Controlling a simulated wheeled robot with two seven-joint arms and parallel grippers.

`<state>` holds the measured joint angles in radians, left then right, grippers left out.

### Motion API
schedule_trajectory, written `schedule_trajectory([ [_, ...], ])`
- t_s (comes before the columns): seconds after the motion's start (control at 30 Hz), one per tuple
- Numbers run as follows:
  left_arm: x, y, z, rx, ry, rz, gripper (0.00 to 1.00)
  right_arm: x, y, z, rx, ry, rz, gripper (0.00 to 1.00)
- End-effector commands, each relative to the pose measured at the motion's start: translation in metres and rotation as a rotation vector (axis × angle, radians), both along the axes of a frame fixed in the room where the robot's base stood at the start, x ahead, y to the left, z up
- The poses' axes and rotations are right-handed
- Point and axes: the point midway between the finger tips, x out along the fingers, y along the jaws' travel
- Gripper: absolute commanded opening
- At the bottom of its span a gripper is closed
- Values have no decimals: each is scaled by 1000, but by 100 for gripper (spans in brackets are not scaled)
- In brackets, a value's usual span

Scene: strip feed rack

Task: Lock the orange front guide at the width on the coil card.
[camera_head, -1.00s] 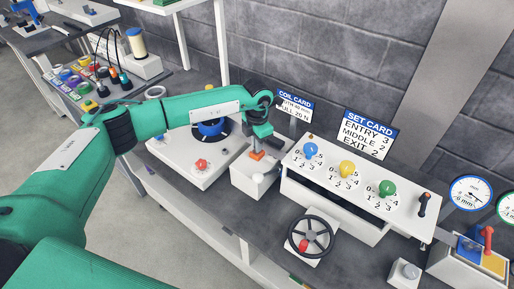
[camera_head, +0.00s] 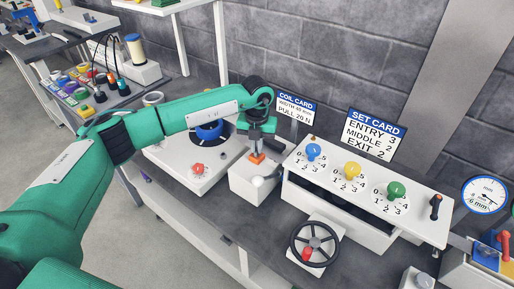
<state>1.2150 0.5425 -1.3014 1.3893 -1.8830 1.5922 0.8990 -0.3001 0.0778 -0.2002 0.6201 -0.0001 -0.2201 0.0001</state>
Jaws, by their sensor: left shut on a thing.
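The orange front guide (camera_head: 257,158) sits on top of a white box (camera_head: 246,182) at the middle of the bench. My left gripper (camera_head: 257,148) points down over it and is shut on it. A white round knob (camera_head: 257,182) is on the front of that box. The coil card (camera_head: 297,107) stands behind, with a blue header; it reads "PULL 20 N" and a width line too small to read surely. My right gripper is not in view.
The set card (camera_head: 376,134) stands behind a white panel with blue (camera_head: 313,151), yellow (camera_head: 352,170) and green (camera_head: 396,189) knobs. A black handwheel (camera_head: 315,244) is in front. A white unit with a red knob (camera_head: 198,169) lies left of the guide.

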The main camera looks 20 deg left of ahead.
Motion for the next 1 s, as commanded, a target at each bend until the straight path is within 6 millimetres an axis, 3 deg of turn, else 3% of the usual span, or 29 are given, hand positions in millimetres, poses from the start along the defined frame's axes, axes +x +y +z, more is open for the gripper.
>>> schedule_trajectory([
  [0.7,1,1,2,0,-3,81,0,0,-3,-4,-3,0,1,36],
  [0.83,1,1,1,0,-2,80,29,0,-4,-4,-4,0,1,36],
  [1.0,0,0,1,0,-1,79,29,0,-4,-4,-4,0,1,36],
])
